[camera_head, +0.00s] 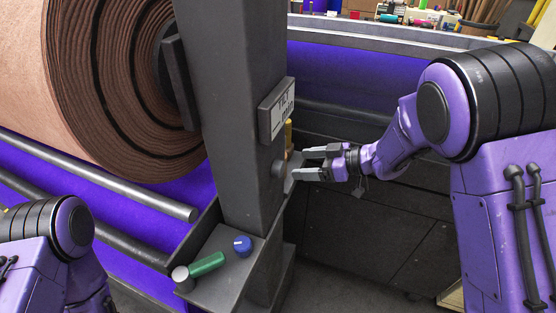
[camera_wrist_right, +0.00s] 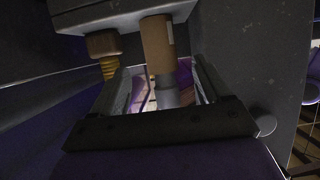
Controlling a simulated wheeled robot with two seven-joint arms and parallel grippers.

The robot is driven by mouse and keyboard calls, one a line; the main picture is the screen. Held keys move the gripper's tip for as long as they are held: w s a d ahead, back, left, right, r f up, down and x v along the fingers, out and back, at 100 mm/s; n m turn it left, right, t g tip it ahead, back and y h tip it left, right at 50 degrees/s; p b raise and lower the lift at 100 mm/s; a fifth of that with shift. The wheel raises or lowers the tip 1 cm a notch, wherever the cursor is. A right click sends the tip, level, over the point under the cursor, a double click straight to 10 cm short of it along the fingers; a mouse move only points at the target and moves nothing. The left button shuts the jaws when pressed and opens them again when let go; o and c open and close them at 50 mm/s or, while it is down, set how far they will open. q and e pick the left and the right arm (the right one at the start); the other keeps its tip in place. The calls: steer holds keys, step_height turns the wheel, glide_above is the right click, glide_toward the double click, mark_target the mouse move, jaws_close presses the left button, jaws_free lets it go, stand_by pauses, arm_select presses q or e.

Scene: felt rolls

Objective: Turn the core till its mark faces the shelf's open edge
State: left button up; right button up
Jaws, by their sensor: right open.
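The core appears to be a brown cardboard-coloured tube (camera_wrist_right: 156,50) in the right wrist view, with a pale mark (camera_wrist_right: 170,34) on its right side. It stands against a grey shelf (camera_wrist_right: 122,14) and has a grey cylindrical part (camera_wrist_right: 166,96) at its nearer end. My right gripper (camera_head: 299,163) reaches to the dark column from the right. Its open fingers, also in the right wrist view (camera_wrist_right: 160,72), lie on either side of the tube, with gaps visible. In the head view I cannot make out the tube clearly at the fingers. My left gripper is out of view.
A brown knob with a yellow threaded stem (camera_wrist_right: 105,55) is close beside the left finger. The dark column (camera_head: 235,110) carries a sign (camera_head: 283,108). A lower ledge (camera_head: 225,278) holds a green cylinder (camera_head: 207,264) and blue cap (camera_head: 242,246). A large felt roll (camera_head: 120,90) fills the left.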

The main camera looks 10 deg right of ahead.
steer(key=p+x, duration=0.1)
steer(key=x, duration=0.8)
steer(key=shift+f+p, duration=0.15)
steer(key=shift+p, duration=0.15)
steer(key=shift+c, duration=0.2)
steer(key=c, duration=0.9)
